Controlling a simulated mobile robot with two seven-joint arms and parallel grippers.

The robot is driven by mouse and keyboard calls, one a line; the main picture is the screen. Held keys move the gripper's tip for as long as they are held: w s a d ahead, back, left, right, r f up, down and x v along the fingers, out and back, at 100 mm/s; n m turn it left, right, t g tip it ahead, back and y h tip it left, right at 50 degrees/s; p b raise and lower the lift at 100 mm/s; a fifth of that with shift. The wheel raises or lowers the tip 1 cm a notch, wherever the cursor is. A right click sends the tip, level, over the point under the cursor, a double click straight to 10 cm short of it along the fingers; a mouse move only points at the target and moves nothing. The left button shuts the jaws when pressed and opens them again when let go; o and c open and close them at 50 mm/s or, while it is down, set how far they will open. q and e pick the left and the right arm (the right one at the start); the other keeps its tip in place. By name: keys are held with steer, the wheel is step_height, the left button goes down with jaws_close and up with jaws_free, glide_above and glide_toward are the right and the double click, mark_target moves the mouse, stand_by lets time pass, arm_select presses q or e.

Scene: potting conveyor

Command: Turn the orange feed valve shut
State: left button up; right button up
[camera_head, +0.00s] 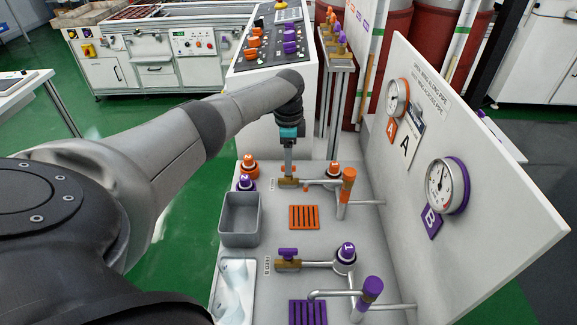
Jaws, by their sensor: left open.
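The orange feed valve (289,183) is a brass body on a grey pipe at the back of the white bench. Its orange handle is mostly hidden behind my left gripper. My left gripper (288,171) points straight down from above and its fingertips are at the valve. It is open; I cannot tell whether a finger touches the handle, or how the handle is turned. My right gripper is not in view.
The purple feed valve (288,259) sits nearer, its handle along the pipe. A grey bin (240,219) stands left of an orange grate (304,217). Gauges hang on the white panel (468,160) at right. Orange and purple bottles (249,162) stand close by.

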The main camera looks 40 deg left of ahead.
arm_select(q)
steer(key=shift+f, duration=0.9)
jaws_close()
